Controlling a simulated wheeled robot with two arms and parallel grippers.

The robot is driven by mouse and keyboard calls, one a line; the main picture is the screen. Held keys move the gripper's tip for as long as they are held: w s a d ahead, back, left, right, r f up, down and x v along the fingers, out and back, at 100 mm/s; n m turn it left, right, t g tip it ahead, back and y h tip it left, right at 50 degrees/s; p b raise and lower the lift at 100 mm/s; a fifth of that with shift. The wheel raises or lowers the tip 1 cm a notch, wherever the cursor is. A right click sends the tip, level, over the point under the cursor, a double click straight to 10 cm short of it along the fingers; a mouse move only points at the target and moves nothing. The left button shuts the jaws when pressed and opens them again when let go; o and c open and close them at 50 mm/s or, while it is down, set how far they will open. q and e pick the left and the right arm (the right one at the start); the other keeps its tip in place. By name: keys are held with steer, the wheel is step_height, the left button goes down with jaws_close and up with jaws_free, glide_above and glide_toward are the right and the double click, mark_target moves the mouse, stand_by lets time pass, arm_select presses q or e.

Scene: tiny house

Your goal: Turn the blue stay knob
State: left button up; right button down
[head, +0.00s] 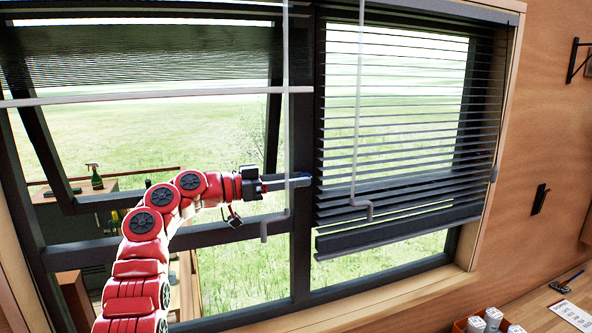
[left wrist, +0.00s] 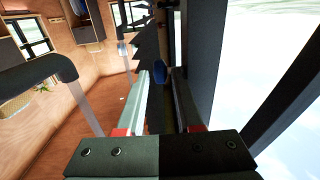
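The blue stay knob (left wrist: 158,73) shows in the left wrist view as a small dark blue shape beside the dark window post. In the head view, a bluish tip (head: 304,180) shows at the end of my gripper, by the middle post; the knob's details are too small to tell. My left gripper (head: 290,183) reaches rightward to that post. In the left wrist view my left gripper (left wrist: 161,78) has its fingers apart, with the knob between or just beyond their tips. I cannot tell if they touch it. My right gripper is not in view.
Blind wands with hooked ends hang by the window, a left one (head: 264,232) near my arm and a right one (head: 362,205). Slatted blinds (head: 400,130) cover the right pane. The left sash (head: 40,140) is tilted open. A spray bottle (head: 97,178) shows at left.

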arm_select(q)
steer(key=shift+w+d, duration=0.15)
steer(key=shift+d, duration=0.05)
jaws_close()
